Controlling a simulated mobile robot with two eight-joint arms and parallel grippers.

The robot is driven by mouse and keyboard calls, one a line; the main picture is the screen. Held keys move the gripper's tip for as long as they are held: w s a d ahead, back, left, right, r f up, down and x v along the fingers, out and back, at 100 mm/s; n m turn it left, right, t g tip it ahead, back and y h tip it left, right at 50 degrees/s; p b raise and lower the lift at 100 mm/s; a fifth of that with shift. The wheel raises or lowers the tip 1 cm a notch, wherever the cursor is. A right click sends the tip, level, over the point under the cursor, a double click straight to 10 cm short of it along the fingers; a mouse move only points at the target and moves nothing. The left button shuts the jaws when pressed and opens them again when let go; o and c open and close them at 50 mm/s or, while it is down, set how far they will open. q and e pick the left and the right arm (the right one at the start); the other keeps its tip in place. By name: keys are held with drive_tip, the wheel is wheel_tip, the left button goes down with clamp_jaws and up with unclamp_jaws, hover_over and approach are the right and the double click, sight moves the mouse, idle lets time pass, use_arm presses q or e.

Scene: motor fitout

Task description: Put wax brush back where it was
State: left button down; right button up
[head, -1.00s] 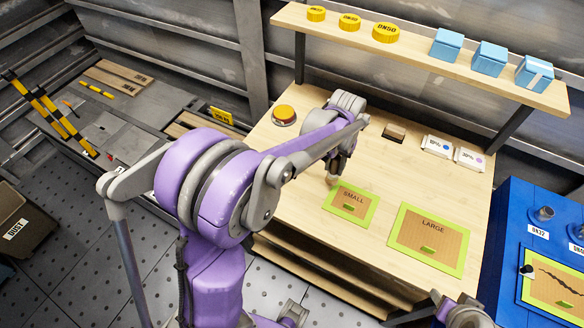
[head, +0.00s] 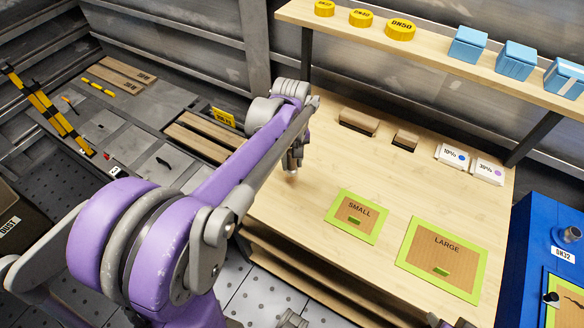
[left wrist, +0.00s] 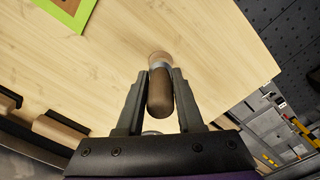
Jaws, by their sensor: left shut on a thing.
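The wax brush (left wrist: 160,88) has a rounded brown handle, a grey band and a brown tip. My left gripper (left wrist: 160,80) is shut on its handle, with one finger on each side. The tip points away from the gripper, above the bare wooden bench top. In the head view, my left gripper (head: 294,162) is over the left part of the bench (head: 310,205), and the brush tip (head: 291,173) shows small below it. A gap between brush and bench is hard to judge. Only a sliver at the bottom edge may be my right gripper; its jaws are not clear.
A SMALL mat (head: 357,215) and a LARGE mat (head: 442,258) lie on the bench. Two brown blocks (head: 358,122) (head: 405,138) and white cards (head: 453,155) are at the back. A shelf (head: 430,62) overhangs with yellow caps and blue boxes. The bench middle is clear.

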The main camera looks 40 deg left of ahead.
sight(292, 169)
use_arm(q)
drive_tip(key=shift+f, duration=1.5)
drive_tip(key=shift+f, duration=0.15)
drive_tip(key=c, duration=0.5)
unclamp_jaws()
drive_tip(key=shift+c, duration=0.2)
